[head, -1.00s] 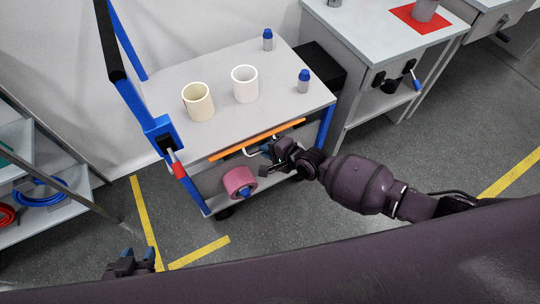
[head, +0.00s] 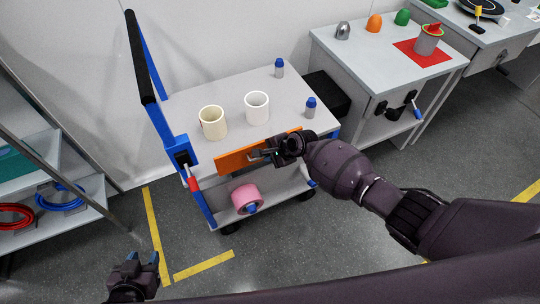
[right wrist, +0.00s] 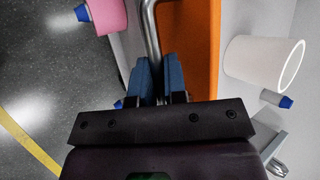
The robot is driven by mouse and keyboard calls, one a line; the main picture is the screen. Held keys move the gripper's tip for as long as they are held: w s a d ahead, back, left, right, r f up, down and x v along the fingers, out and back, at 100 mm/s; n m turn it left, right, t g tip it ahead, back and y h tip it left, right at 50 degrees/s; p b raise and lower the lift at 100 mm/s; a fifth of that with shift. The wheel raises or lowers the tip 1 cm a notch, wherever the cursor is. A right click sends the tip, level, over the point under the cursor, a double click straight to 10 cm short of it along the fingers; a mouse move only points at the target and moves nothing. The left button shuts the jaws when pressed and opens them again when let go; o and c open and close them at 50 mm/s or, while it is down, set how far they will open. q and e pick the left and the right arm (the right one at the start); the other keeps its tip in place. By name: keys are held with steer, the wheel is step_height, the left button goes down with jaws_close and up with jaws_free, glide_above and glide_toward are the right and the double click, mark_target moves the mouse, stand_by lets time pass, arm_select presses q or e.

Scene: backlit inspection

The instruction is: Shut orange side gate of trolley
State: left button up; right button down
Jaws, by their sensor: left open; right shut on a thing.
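The orange side gate (head: 232,161) is on the near side of the grey trolley (head: 205,88), below its top deck's edge, with its broad face showing. In the right wrist view the gate (right wrist: 200,60) runs upright beside a bent metal handle (right wrist: 151,35). My right gripper (head: 268,155) is shut on that handle; its blue fingers (right wrist: 159,78) lie either side of the bar. A red-tipped latch lever (head: 190,178) hangs from a blue bracket at the gate's left end. My left gripper (head: 134,260) is open and empty, low at the left, away from the trolley.
A cream cup (head: 213,123), a white cup (head: 257,108) and two blue-capped bottles stand on the deck. A pink roll (head: 247,198) lies on the lower shelf. A workbench (head: 375,62) stands right, a rack (head: 60,215) left. Floor in front is clear.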

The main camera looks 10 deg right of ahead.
stand_by(0.4)
steer(key=c, duration=1.5)
jaws_free()
steer(key=shift+o, duration=0.2)
steer(key=shift+d+r, duration=0.1)
steer(key=shift+r, duration=0.15)
steer(key=p+v, duration=0.4)
steer(key=v, duration=0.6)
steer(key=shift+s, duration=0.15)
